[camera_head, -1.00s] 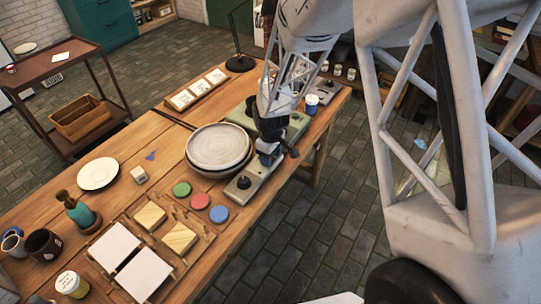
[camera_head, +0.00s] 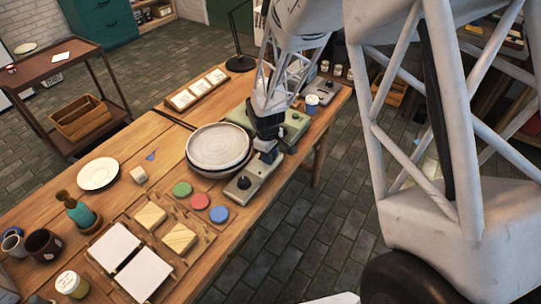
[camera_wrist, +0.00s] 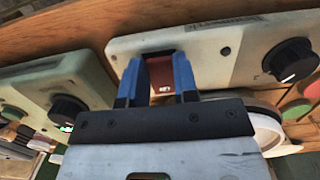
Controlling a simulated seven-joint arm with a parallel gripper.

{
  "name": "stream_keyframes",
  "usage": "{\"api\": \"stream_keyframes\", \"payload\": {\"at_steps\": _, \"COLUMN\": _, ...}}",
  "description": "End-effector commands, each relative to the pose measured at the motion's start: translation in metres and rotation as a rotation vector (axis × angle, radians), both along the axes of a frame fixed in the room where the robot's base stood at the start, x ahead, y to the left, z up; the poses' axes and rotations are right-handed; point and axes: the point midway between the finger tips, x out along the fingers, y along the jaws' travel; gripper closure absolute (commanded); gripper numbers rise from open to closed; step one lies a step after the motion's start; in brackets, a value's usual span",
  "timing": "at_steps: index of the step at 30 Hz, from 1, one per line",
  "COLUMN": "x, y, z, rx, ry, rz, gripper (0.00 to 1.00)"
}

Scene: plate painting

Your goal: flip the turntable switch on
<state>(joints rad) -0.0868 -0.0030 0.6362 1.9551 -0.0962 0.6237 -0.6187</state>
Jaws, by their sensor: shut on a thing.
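The turntable is a round grey wheel (camera_head: 218,146) on the wooden table, with a pale control box (camera_head: 250,180) in front of it. The box carries a black knob (camera_wrist: 291,60) and a small dark hole, seen in the wrist view. The turntable switch (camera_wrist: 160,74) is a dark red piece on the same box, left of the knob. My gripper (camera_wrist: 158,77) has its blue fingers on either side of this red piece and is shut on it. In the head view my gripper (camera_head: 268,156) is low over the box's far end and hides the switch.
A green box (camera_wrist: 45,90) with a black knob stands beside the control box. Green, red and blue discs (camera_head: 200,201) lie near the knob end. A blue-and-white jar (camera_head: 312,104) stands behind. Two wooden blocks (camera_head: 180,237) and white sheets lie at the table's front.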

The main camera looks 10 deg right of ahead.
Motion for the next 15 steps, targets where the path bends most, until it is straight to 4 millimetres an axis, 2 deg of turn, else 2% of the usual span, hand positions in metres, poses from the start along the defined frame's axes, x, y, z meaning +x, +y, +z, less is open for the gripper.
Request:
{"api": "stream_keyframes", "payload": {"at_steps": 9, "x": 0.0007, "y": 0.0003, "z": 0.0007, "rx": -0.007, "ry": 0.006, "rz": 0.0, "gripper": 0.96}}
{"api": "stream_keyframes", "payload": {"at_steps": 10, "x": 0.0007, "y": 0.0003, "z": 0.0007, "rx": -0.007, "ry": 0.006, "rz": 0.0, "gripper": 0.68}}
{"api": "stream_keyframes", "payload": {"at_steps": 14, "x": 0.0005, "y": 0.0002, "z": 0.0006, "rx": -0.007, "ry": 0.006, "rz": 0.0, "gripper": 0.48}}
{"api": "stream_keyframes", "payload": {"at_steps": 15, "x": 0.0005, "y": 0.0002, "z": 0.0006, "rx": -0.007, "ry": 0.006, "rz": 0.0, "gripper": 0.47}}
